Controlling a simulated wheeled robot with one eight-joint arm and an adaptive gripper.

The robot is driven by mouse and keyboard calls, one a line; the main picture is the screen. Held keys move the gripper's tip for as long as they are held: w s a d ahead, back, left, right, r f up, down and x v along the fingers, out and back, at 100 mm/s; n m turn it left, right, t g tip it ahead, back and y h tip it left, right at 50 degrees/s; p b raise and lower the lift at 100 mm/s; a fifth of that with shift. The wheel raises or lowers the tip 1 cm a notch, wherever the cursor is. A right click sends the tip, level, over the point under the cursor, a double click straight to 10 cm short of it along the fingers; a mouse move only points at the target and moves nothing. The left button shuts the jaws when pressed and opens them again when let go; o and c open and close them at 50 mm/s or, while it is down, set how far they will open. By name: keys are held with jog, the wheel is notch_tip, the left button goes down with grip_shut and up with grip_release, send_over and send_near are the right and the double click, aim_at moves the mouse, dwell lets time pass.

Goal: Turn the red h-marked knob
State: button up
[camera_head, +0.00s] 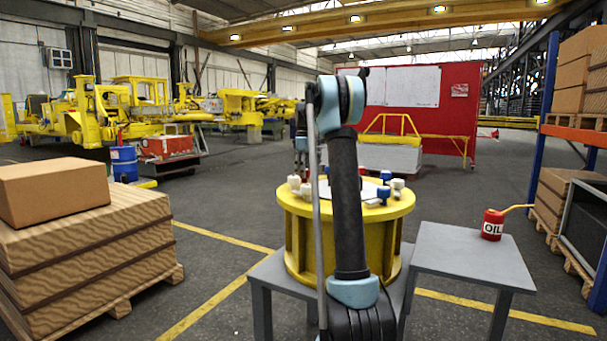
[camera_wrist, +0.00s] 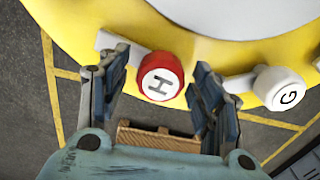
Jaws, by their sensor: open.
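The red knob with a white face marked H (camera_wrist: 161,77) sits at the rim of the yellow round drum (camera_wrist: 65,18) in the wrist view. My gripper (camera_wrist: 163,84) is open, with one finger to the left of the knob and one to the right. Gaps show on both sides, so it does not grip the knob; its depth along the knob is hard to tell. In the head view the yellow drum (camera_head: 300,235) stands in front of me, partly hidden by my arm, and I cannot make out the H knob there.
A white knob marked G (camera_wrist: 279,89) is right of the H knob. More blue and white knobs (camera_head: 384,192) ring the drum top. A red oil can (camera_head: 492,226) stands on a grey table (camera_head: 460,255) at the right. A box stack (camera_head: 80,240) is at the left.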

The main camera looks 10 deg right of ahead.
jog(key=shift+c, duration=0.6)
jog(key=c, duration=0.9)
jog(key=shift+c, duration=0.2)
jog(key=shift+m, duration=0.3)
jog(key=m, duration=0.4)
jog(key=shift+w, duration=0.1)
jog(key=m, duration=0.4)
jog(key=shift+m, duration=0.4)
jog(key=m, duration=0.4)
jog(key=shift+m, duration=2.2)
